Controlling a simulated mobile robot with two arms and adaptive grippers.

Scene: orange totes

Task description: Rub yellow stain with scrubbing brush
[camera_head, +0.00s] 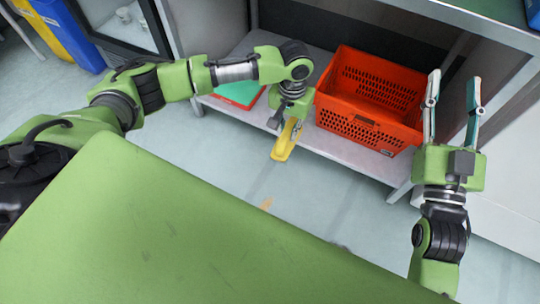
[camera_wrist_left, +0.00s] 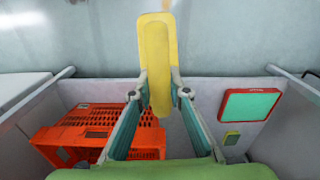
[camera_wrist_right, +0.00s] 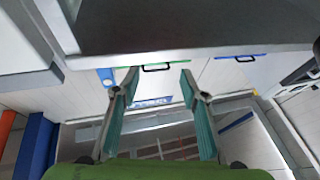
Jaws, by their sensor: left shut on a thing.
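The yellow scrubbing brush (camera_head: 285,143) hangs tilted below my left gripper (camera_head: 288,118) in the head view, above the floor. In the left wrist view my left gripper (camera_wrist_left: 160,82) is shut on the brush (camera_wrist_left: 159,48), whose long body points away from the fingers. A small orange-yellow stain (camera_head: 266,204) lies on the floor, in front of the brush and apart from it. The brush's bristles are not clearly visible. My right gripper (camera_head: 453,92) is raised at the right, open and empty; its spread fingers also show in the right wrist view (camera_wrist_right: 160,78).
A red-orange basket (camera_head: 372,128) stands on a low grey shelf (camera_head: 330,152) behind the brush. A red tray with a green inside (camera_head: 238,94) is left of it. Bare floor (camera_head: 215,150) surrounds the stain. Blue and yellow bins (camera_head: 62,30) stand at the far left.

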